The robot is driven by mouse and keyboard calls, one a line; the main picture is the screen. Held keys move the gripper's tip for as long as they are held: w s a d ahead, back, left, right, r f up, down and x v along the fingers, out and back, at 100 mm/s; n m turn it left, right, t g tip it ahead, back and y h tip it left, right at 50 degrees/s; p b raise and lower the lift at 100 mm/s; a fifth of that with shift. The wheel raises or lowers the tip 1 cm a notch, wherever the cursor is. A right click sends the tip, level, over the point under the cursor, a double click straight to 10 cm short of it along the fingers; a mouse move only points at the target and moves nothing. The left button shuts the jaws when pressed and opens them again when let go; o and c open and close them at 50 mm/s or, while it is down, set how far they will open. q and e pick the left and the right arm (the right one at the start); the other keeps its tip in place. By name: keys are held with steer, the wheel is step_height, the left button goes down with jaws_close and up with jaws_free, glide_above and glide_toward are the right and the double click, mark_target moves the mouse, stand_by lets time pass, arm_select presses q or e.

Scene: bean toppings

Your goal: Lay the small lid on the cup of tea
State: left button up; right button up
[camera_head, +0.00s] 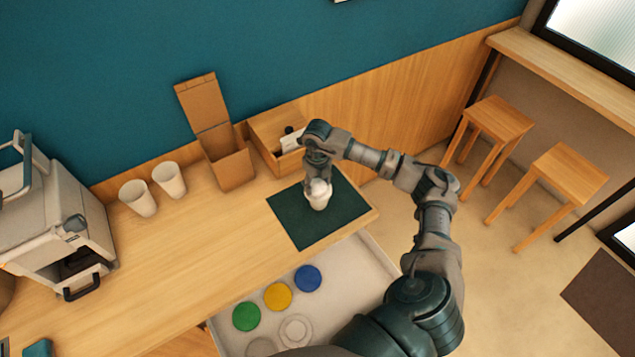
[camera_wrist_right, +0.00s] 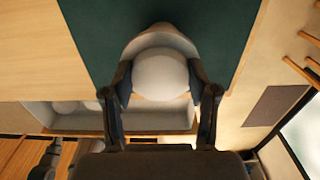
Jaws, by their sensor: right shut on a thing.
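A white cup (camera_head: 319,204) stands on the dark green mat (camera_head: 290,222) near the right end of the counter. My right gripper (camera_head: 318,184) is right above it, pointing down, and is shut on a small white lid (camera_head: 320,188). In the right wrist view the round white lid (camera_wrist_right: 160,74) sits between the two fingers (camera_wrist_right: 160,88), with the paler edge of the cup (camera_wrist_right: 158,32) showing around its far side. Whether the lid touches the cup's rim is hard to tell. The tea inside is hidden.
A light tray (camera_head: 356,262) below the mat holds green (camera_head: 246,316), yellow (camera_head: 278,296) and blue (camera_head: 308,278) round lids and white ones (camera_head: 296,330). Two white cups (camera_head: 169,180), an open cardboard box (camera_head: 226,160), a wooden box (camera_head: 270,138) and a coffee machine (camera_head: 60,215) stand along the back.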

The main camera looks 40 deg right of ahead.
steer(key=shift+a, duration=0.1)
steer(key=shift+f, duration=0.15)
stand_by(0.5)
steer(key=o, duration=1.2)
steer(key=shift+d, duration=0.2)
steer(key=shift+r+p, duration=2.35)
steer(key=shift+r, duration=1.25)
steer(key=shift+f, duration=0.1)
